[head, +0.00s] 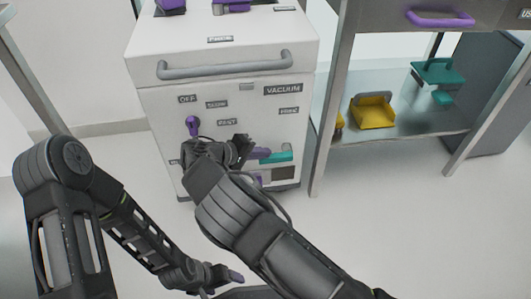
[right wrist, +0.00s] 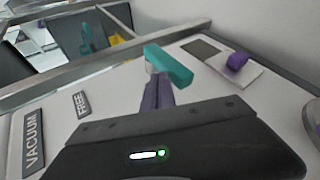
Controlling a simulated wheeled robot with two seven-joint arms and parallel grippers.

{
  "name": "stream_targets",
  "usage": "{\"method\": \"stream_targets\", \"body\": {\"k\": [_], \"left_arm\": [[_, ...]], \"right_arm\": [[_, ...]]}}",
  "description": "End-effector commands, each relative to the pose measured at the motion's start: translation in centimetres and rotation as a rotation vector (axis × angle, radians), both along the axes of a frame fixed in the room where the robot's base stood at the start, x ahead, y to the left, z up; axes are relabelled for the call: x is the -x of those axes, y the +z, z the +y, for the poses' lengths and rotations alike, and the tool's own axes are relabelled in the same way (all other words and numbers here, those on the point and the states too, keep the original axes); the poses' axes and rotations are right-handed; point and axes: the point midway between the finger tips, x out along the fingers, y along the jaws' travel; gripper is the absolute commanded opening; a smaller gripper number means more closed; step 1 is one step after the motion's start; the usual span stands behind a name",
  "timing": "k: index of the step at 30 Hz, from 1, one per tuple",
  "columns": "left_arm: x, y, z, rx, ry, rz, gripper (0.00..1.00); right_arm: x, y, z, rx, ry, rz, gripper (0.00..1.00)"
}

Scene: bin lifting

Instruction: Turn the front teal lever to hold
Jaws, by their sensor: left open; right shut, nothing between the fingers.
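The teal lever (head: 277,157) sticks out on the lower right of the white cabinet's front and lies about level in the head view. In the right wrist view the lever (right wrist: 170,66) is a teal bar just beyond my fingertips. My right gripper (head: 260,153) is shut and empty, with its purple fingers (right wrist: 155,92) at the lever's near end; I cannot tell whether they touch it. The FREE label (head: 289,110) is above the lever, and it also shows in the right wrist view (right wrist: 82,103). I cannot read a HOLD label. My left gripper (head: 232,278) is open and low, away from the cabinet.
The white cabinet (head: 150,115) has a grey handle bar (head: 225,65) and a purple knob (head: 192,125). A purple switch (right wrist: 237,61) is on a plate past the lever. A metal shelf (head: 400,122) at right holds a yellow bin (head: 373,112). The floor in front is clear.

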Motion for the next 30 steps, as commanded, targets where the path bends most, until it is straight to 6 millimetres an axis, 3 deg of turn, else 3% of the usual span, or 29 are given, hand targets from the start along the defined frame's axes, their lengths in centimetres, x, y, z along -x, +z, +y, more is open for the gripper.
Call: {"method": "stream_targets", "body": {"k": [6,23,30], "left_arm": [[-0.2,-1.0,0.0,-0.001,0.002,-0.005,0.80],[-0.2,-1.0,0.0,0.000,0.002,-0.004,0.80],[-0.1,-0.3,0.0,0.000,0.001,-0.002,0.80]], "right_arm": [[0.0,-0.7,0.0,-0.007,-0.002,0.000,0.00],[0.0,-1.1,0.2,-0.014,0.001,0.004,0.00],[-0.2,0.2,-0.2,-0.016,-0.001,0.002,0.00]]}}
